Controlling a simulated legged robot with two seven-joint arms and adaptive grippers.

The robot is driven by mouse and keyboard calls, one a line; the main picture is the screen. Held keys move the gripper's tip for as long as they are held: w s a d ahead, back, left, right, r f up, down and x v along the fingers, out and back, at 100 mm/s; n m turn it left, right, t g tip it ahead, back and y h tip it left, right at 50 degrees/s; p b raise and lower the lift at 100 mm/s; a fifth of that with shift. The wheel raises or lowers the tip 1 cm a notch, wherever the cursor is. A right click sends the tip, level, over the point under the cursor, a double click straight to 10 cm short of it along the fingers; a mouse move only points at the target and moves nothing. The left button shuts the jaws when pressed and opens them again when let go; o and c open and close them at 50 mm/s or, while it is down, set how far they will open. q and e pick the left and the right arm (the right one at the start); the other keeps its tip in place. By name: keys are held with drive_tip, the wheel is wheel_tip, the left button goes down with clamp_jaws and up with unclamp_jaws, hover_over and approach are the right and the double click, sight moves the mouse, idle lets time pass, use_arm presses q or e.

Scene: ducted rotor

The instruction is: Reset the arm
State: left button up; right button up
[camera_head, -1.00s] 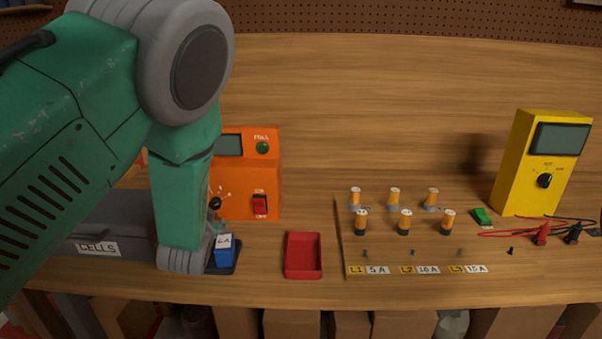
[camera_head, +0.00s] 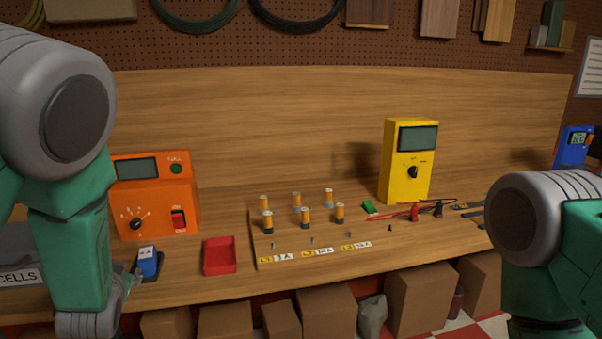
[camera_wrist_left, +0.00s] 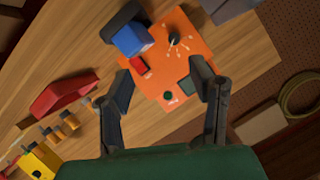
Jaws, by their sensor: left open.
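In the head view the orange box (camera_head: 155,195) and blue block (camera_head: 147,261) stand beside my left arm. My right arm shows at the right edge, its gripper not visible.
A red tray (camera_head: 220,257), a board with several orange cylinders (camera_head: 297,215), a yellow meter (camera_head: 408,160) with leads and a green piece (camera_head: 369,207) are on the bench. A grey CELLS box (camera_head: 18,278) is at the left. Cardboard boxes (camera_head: 325,309) stand below.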

use_arm(q)
drive_tip(key=s+d+f+g+h+b, duration=0.1)
drive_tip(key=s+d+f+g, duration=0.15)
drive_tip(key=s+f, duration=0.65)
drive_tip(key=s+d+f+g+h+b, duration=0.2)
drive_tip(key=s+f+g, duration=0.1)
drive_tip(key=s+f, duration=0.65)
drive_tip(key=s+d+f+g+h, duration=0.1)
drive_tip(key=s+d+f+g, duration=0.1)
drive_tip(key=s, duration=0.4)
drive_tip(key=s+d+f+g+b, duration=0.1)
drive_tip(key=s+d+f+g, duration=0.1)
drive_tip(key=s+f, duration=0.3)
drive_tip(key=s+d+f+g+h+b, duration=0.1)
drive_tip(key=s+d+f+g, duration=0.1)
drive_tip(key=s, duration=0.6)
drive_tip(key=shift+s+f+h, duration=0.3)
drive_tip(key=shift+s+f, duration=0.1)
drive_tip(key=shift+f, duration=0.4)
drive_tip(key=shift+d+g, duration=0.1)
drive_tip(key=shift+g, duration=0.15)
drive_tip(key=shift+w+a, duration=0.15)
drive_tip(key=shift+a, duration=0.05)
drive_tip(key=shift+d, duration=0.1)
